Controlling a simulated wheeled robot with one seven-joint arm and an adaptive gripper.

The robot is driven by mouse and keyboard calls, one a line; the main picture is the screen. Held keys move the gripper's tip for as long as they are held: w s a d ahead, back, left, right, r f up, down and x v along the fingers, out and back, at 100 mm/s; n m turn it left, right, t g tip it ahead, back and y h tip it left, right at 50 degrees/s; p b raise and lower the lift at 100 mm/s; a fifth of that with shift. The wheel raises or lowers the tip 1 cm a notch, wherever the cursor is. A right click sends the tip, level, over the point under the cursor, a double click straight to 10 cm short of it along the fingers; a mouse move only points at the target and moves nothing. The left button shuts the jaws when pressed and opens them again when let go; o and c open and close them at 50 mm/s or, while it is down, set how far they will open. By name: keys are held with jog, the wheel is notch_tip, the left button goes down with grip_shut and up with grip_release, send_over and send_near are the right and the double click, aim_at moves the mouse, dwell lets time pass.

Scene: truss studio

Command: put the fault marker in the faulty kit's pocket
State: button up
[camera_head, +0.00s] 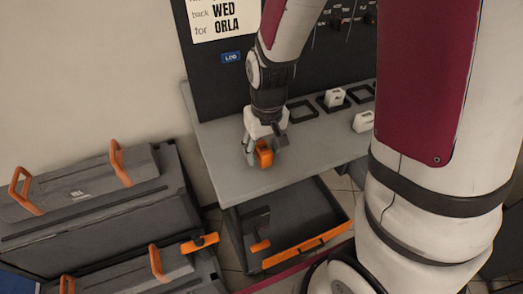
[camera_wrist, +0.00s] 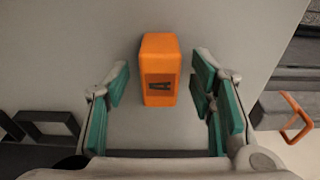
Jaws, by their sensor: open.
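My gripper (camera_head: 262,146) is low over the left end of the grey table, fingers open. An orange block (camera_head: 265,157) stands at its fingers. In the wrist view the block (camera_wrist: 161,62) bears a dark letter A and lies between the open teal-padded fingers, with a gap on either side. I cannot tell whether this block is the fault marker. Grey cases with orange handles stand at the left, one farther back (camera_head: 88,195) and one nearer (camera_head: 125,280). A dark piece with an orange bar (camera_head: 200,242) sits at the nearer case's right end. No pocket is clearly recognisable.
The grey table (camera_head: 225,140) holds dark square frames (camera_head: 301,111) and white blocks (camera_head: 363,122). A dark panel with a "WED ORLA" note (camera_head: 222,20) stands behind. An open drawer with an orange front (camera_head: 305,247) juts out below, holding a dark piece with an orange end (camera_head: 260,246).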

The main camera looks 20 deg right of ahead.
grip_shut()
jog(key=shift+r, duration=0.15)
